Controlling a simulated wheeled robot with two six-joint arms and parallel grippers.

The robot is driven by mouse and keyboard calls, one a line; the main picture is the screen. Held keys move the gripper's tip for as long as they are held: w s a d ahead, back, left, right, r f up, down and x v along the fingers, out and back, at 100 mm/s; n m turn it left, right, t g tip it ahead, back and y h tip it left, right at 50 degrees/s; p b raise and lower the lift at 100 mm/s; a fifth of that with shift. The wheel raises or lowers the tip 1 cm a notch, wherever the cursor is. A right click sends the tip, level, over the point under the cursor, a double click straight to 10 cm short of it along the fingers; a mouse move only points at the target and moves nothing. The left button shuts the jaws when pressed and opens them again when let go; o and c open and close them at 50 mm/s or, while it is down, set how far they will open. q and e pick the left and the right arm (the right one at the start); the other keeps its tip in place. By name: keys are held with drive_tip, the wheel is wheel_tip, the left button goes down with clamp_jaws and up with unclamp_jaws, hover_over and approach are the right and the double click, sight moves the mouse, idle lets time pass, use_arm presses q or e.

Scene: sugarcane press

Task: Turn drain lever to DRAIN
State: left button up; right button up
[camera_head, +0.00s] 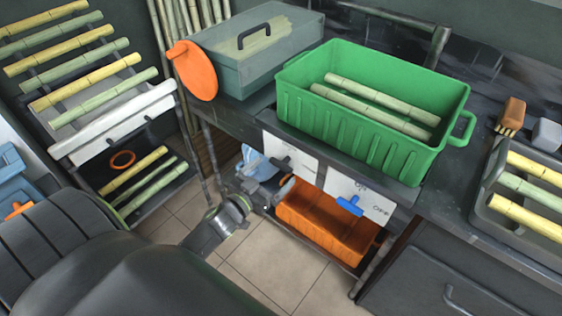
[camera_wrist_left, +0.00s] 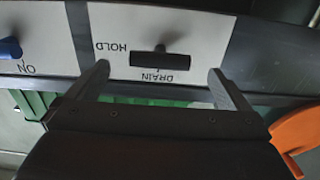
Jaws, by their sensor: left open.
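The drain lever (camera_wrist_left: 160,60) is a black bar on a white panel (camera_wrist_left: 110,22). In the left wrist view the bar lies level, with HOLD beside its left end and DRAIN below it; the lettering is upside down. My left gripper (camera_wrist_left: 158,78) is open, its two fingers spread wider than the bar, one towards each end. It appears apart from the lever. In the head view my left gripper (camera_head: 281,186) is in front of the left white panel (camera_head: 298,150) under the counter, partly hiding the lever. My right gripper is not in view.
A second white panel with a blue lever (camera_head: 349,205) is to the right. An orange bin (camera_head: 325,228) sits below the panels. A green crate (camera_head: 330,125) with cane and a grey-green box (camera_head: 250,65) stand on the counter above. An orange disc (camera_head: 192,72) overhangs the counter's left end.

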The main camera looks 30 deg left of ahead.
sight(279, 167)
use_arm(q)
drive_tip(key=shift+w+d, duration=0.2)
drive_tip(key=shift+w, duration=2.15)
drive_tip(key=c, duration=0.9)
